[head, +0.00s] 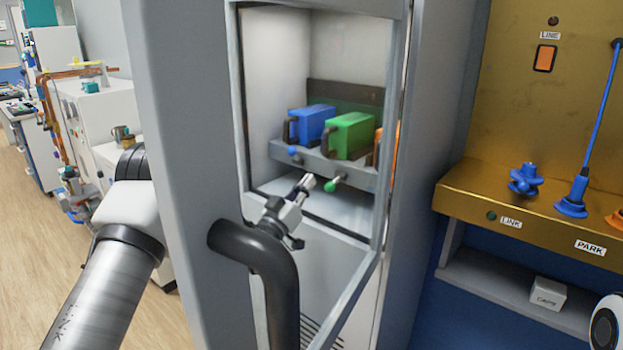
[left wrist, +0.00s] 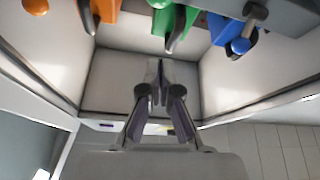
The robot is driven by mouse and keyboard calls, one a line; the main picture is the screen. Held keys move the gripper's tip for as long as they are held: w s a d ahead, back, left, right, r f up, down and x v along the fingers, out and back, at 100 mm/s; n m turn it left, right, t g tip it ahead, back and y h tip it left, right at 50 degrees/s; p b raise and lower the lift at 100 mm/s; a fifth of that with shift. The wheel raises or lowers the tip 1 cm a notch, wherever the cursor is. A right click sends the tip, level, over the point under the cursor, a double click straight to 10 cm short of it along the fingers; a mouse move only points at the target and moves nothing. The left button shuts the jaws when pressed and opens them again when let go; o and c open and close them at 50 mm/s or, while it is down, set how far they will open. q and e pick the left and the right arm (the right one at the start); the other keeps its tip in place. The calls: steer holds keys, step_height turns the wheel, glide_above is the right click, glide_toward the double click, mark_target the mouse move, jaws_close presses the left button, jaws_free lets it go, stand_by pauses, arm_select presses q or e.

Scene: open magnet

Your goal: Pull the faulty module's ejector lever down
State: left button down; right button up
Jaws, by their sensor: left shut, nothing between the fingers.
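Three modules sit side by side on a grey shelf (head: 312,163) inside the cabinet: blue (head: 311,124), green (head: 351,134) and orange (head: 378,150), the last partly hidden by the frame. A blue knob (head: 293,150) and a green knob (head: 331,186) stick out at the shelf's front. I cannot tell which module is faulty. My left gripper (head: 308,183) is shut and empty, just left of the green knob; contact is unclear. In the left wrist view its fingers (left wrist: 155,68) point toward the green module (left wrist: 165,22), with the orange one left and the blue one right. My right gripper is out of view.
The cabinet frame (head: 391,130) edges the opening. A brass panel (head: 520,100) with blue fittings is at the right. The cabinet floor is clear.

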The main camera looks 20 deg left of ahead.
arm_select(q)
steer(key=s+f, duration=0.3)
steer(key=f, duration=0.2)
steer(key=shift+s+a+f, duration=0.15)
steer(key=shift+a+f, duration=0.1)
steer(key=shift+f, duration=0.05)
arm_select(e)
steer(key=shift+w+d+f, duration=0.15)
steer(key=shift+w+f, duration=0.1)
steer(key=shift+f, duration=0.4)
